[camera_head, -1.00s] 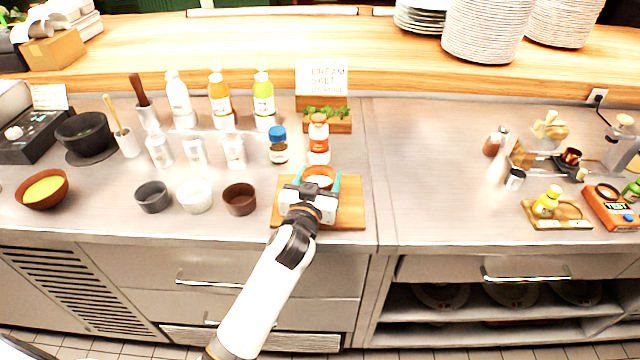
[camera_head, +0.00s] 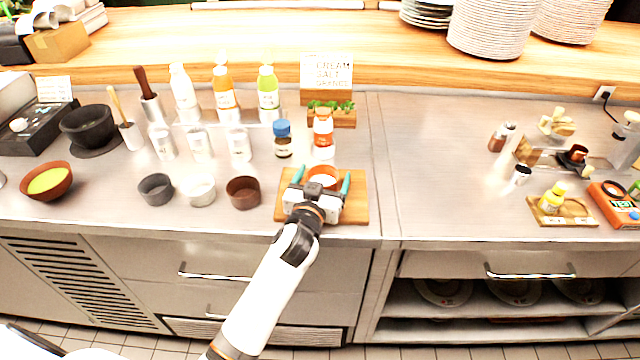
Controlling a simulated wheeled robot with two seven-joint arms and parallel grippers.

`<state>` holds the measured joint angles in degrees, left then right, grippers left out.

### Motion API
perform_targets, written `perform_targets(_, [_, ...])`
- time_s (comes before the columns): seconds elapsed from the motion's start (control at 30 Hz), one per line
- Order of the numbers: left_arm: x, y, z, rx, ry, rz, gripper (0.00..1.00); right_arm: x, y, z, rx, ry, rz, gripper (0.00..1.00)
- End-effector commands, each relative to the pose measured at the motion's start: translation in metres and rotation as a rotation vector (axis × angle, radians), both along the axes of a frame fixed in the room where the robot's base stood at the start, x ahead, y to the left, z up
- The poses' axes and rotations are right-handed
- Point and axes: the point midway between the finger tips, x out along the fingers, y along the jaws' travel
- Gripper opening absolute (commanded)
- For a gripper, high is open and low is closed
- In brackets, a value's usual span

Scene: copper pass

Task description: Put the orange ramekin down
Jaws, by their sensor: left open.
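The orange ramekin (camera_head: 323,173) sits on the wooden board (camera_head: 354,207) near the counter's front edge. It has an orange rim and a pale inside, and its near side is hidden behind my gripper. My left gripper (camera_head: 322,180) is open, just in front of the ramekin, with one teal finger toward each side of it. I cannot tell whether the fingers touch the ramekin. My right gripper is not in view.
A brown ramekin (camera_head: 243,192), a white one (camera_head: 199,190) and a dark grey one (camera_head: 156,189) stand left of the board. Behind it are an orange-labelled bottle (camera_head: 323,134) and a blue-capped jar (camera_head: 283,139).

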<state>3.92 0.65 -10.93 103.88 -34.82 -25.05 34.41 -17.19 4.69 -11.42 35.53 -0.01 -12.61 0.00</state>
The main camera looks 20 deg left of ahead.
Motion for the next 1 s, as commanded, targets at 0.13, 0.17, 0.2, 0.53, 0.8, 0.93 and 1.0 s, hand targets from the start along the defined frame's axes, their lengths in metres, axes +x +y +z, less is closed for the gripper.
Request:
perform_targets(0.13, [-0.014, -0.001, 0.001, 0.0, 0.0, -0.001, 0.86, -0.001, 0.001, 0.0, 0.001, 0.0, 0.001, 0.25])
perform_targets(0.17, [-0.02, -0.002, 0.001, -0.001, 0.001, -0.001, 0.86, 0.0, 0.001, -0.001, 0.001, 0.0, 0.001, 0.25])
perform_targets(0.2, [-0.028, -0.002, 0.002, -0.001, 0.001, -0.001, 0.86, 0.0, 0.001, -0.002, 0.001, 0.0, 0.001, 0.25])
perform_targets(0.53, [-0.097, -0.006, 0.005, -0.002, 0.002, 0.0, 0.86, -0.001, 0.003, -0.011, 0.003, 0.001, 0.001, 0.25])
perform_targets(0.8, [-0.119, -0.007, 0.008, 0.0, -0.001, 0.0, 0.86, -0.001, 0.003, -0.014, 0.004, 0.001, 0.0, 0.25])
perform_targets(0.93, [-0.12, -0.007, 0.009, 0.0, -0.001, 0.0, 0.86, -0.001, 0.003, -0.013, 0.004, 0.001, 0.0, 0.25])
perform_targets(1.0, [-0.12, -0.007, 0.009, 0.0, -0.001, 0.0, 0.86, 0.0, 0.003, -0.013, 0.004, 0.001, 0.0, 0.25])
